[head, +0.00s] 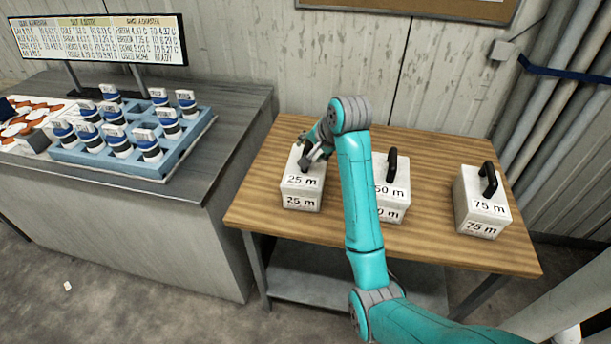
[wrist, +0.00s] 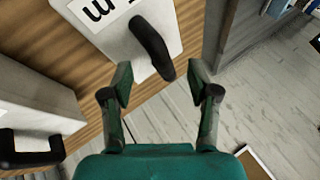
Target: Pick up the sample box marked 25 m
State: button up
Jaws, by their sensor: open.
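The white sample box marked 25 m (head: 301,194) stands at the left of the wooden table. My gripper (head: 315,153) is over its top, at the black handle, which it partly covers in the head view. In the wrist view my gripper (wrist: 162,85) is open, with a finger on each side of the picture's middle. The near end of the black handle (wrist: 152,48) shows just ahead of and between the fingertips. Whether they touch it I cannot tell. The box's white top (wrist: 110,25) has a label with a visible "m".
The 50 m box (head: 392,203) stands close to the right, partly behind my arm, and the 75 m box (head: 481,203) farther right on the wooden table (head: 430,240). A grey counter (head: 235,130) at left holds a blue rack (head: 185,160) of jars.

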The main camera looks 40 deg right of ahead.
aim_at(308, 152)
jog(key=shift+d+x, duration=0.1)
jog(key=shift+x, duration=1.3)
jog(key=shift+d+x, duration=0.15)
jog(key=shift+x, duration=1.2)
jog(key=shift+r, duration=0.1)
grip_shut()
